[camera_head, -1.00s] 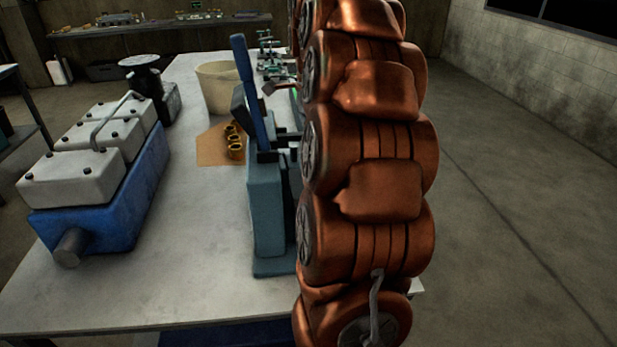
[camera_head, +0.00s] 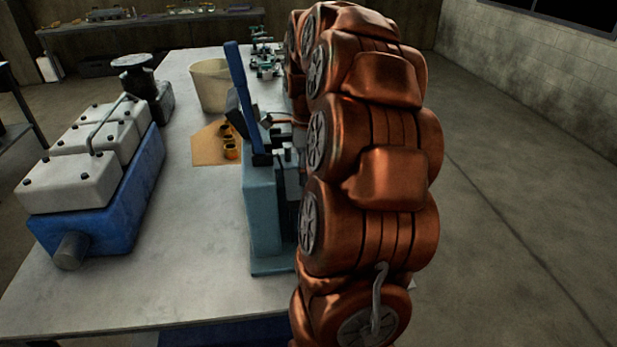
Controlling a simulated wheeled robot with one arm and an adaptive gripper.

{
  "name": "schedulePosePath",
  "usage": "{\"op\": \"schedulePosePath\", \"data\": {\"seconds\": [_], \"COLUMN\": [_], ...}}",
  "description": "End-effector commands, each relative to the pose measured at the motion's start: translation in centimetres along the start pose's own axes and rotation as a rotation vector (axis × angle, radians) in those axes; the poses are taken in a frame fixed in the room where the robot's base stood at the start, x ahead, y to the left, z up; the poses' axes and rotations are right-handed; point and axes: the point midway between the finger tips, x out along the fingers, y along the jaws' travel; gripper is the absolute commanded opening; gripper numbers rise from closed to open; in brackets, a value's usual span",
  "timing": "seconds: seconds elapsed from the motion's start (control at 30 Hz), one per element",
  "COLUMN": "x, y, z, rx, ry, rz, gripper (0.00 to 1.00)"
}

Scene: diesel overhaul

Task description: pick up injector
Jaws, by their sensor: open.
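I cannot pick out an injector with certainty. Small metal and green parts (camera_head: 264,60) stand toward the far end of the table, too small to tell apart, and one of them may be an injector. My copper-coloured arm rises at the right and bends over toward the far part of the table, covering much of that side. My gripper does not show clearly; it is hidden behind my arm and the blue-grey bench tool.
A blue-grey bench tool with a blue lever (camera_head: 262,205) stands close left of my arm. A blue engine block with white covers (camera_head: 95,185), a dark pedestal (camera_head: 140,85), a cream bucket (camera_head: 209,86) and brass rings on brown paper (camera_head: 229,148) share the table. The table's front left is clear.

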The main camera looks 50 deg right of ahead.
Motion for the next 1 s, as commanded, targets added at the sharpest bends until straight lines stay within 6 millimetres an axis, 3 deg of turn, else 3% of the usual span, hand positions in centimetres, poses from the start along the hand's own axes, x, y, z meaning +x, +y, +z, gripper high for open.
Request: {"op": "schedulePosePath", "data": {"seconds": [0.3,0.8,1.0], "x": [0.51,0.49,0.48], "y": [-0.04,-0.04,-0.04], "z": [0.02,0.02,0.02], "rx": [0.0,0.0,0.0], "ry": [-0.001,-0.001,-0.001], "rz": [-0.002,-0.002,-0.002], "gripper": [0.54,0.02,0.0]}}
